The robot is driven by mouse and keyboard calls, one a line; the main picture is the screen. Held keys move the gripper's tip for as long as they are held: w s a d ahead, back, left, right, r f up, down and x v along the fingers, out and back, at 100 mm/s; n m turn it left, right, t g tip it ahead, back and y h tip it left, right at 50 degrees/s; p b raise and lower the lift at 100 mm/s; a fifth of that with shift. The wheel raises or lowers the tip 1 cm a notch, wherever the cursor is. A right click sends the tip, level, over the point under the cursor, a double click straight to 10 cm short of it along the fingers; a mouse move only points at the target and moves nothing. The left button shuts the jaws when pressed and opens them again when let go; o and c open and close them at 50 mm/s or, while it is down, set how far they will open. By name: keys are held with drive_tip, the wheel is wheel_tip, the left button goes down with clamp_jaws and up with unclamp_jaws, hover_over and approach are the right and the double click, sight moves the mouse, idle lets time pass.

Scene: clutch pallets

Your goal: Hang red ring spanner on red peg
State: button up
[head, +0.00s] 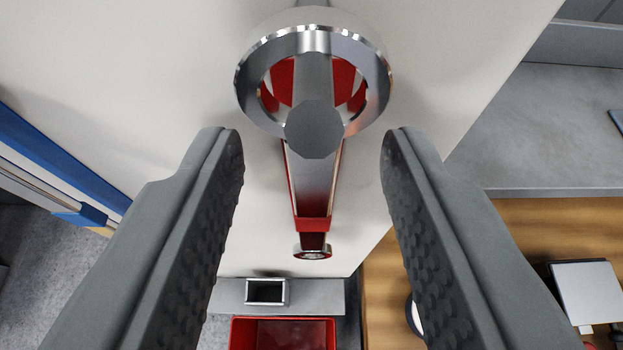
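The red ring spanner (314,195) hangs against a pale upright panel, with its handle pointing down in the picture. Its large shiny ring (249,85) is around the peg (313,132), whose grey faceted end points toward me. Red surfaces show through the ring behind the peg. A smaller ring (313,253) is at the spanner's lower end. My gripper (308,142) is open, with one dark finger on each side of the spanner. Clear gaps separate the fingers from the spanner and the peg, and nothing is held.
The pale panel (130,60) fills the background. Below it are a grey ledge with a square metal socket (266,291) and a red bin (240,333). A blue-edged frame (60,165) is at left. A wooden surface (530,230) and a grey worktop (540,130) are at right.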

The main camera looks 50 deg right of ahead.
drive_tip(key=v, duration=1.7)
drive_tip(key=s+a+f+n+t+y, duration=0.3)
drive_tip(key=s+f, duration=0.5)
drive_tip(key=s+a+f+n+t+y, duration=0.3)
drive_tip(key=s+f+n+y, duration=0.1)
drive_tip(key=s+f, duration=0.5)
drive_tip(key=s+a+f+n+t+y, duration=0.3)
drive_tip(key=s+f, duration=0.6)
drive_tip(key=shift+s+a+y, duration=0.15)
drive_tip(key=shift+a+y, duration=0.15)
idle(0.6)
